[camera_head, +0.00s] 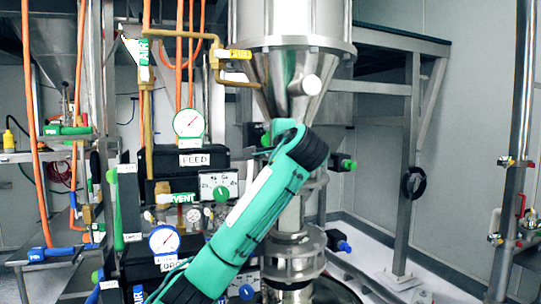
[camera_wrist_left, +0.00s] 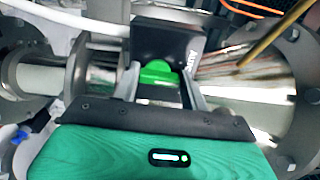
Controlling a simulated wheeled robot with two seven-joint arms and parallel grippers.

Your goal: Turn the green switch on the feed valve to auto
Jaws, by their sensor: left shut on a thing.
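The green switch (camera_wrist_left: 157,73) sits between the two fingers of my left gripper (camera_wrist_left: 160,88) in the left wrist view. It is on a black valve box (camera_wrist_left: 168,42) with light lettering, partly legible, on its right side. The gripper is shut on the switch; its exact angle is hard to read. In the head view my teal-covered left arm reaches up from the lower left to the steel pipe under the hopper. It hides the fingertips and most of the switch there. My right gripper is in neither view.
The steel hopper (camera_head: 294,75) stands above my left wrist. A panel with a green knob (camera_head: 221,194), a FEED box (camera_head: 190,158) and a green-rimmed gauge (camera_head: 188,123) stand to the left. A green-handled valve (camera_head: 343,162) is to the right. Free room lies farther right.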

